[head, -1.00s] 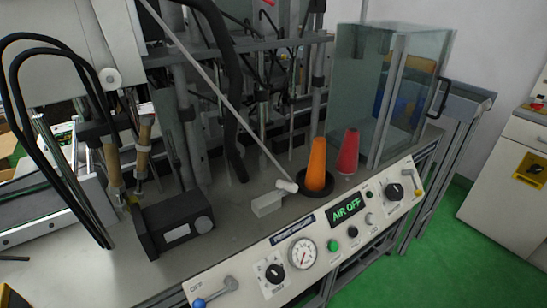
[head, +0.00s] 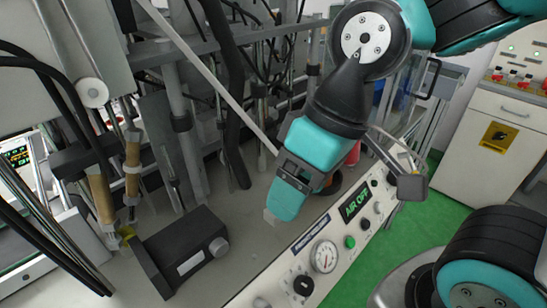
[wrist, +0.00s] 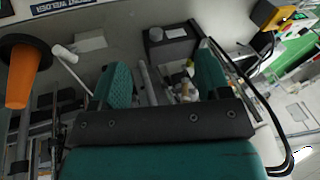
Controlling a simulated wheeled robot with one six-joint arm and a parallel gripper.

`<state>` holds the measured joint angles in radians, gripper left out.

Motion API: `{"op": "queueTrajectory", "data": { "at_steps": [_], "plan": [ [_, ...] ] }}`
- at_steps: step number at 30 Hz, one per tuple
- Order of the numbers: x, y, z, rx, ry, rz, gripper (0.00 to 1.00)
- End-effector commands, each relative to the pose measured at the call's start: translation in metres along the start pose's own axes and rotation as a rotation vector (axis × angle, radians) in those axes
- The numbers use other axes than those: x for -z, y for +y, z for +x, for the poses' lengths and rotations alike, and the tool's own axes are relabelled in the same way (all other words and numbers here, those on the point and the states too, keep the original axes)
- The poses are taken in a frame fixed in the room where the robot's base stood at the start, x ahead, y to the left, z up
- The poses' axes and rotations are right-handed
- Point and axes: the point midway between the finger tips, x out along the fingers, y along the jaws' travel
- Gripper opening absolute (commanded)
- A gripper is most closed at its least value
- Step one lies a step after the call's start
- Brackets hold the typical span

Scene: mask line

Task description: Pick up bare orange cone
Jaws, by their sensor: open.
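The bare orange cone (wrist: 26,78) shows at the left edge of the wrist view, with a black ring (wrist: 22,42) around its base. In the head view my gripper and arm hide the cone, and only a bit of the black ring (head: 331,186) shows. My gripper (head: 288,195) is in front of the cone in the head view, tilted over the bench. In the wrist view its two teal fingers (wrist: 164,75) are apart with nothing held between them. The cone lies outside the fingers, to their left.
A red cone (head: 352,154) stands partly hidden behind my gripper. A sloped control panel (head: 325,256) runs along the bench front. A black box (head: 184,250) sits on the bench at the left. Pipes and a slanted rod (head: 213,82) stand behind. A white cabinet (head: 497,125) is at right.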

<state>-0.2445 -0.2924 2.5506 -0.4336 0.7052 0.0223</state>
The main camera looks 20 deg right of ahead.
Motion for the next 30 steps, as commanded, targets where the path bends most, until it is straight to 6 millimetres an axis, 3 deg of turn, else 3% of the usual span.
{"op": "queueTrajectory", "data": {
  "at_steps": [3, 6, 9, 12, 14, 30],
  "plan": [
    [0.031, 0.062, -0.030, -0.150, 0.092, 0.297, 0.70],
    [0.045, 0.127, -0.056, -0.312, 0.185, 0.561, 0.70],
    [0.047, 0.178, -0.078, -0.450, 0.263, 0.749, 0.70],
    [0.045, 0.207, -0.088, -0.532, 0.307, 0.846, 0.70],
    [0.043, 0.218, -0.085, -0.553, 0.316, 0.868, 0.70],
    [0.046, 0.278, -0.002, -0.555, 0.317, 0.871, 0.70]
  ]
}}
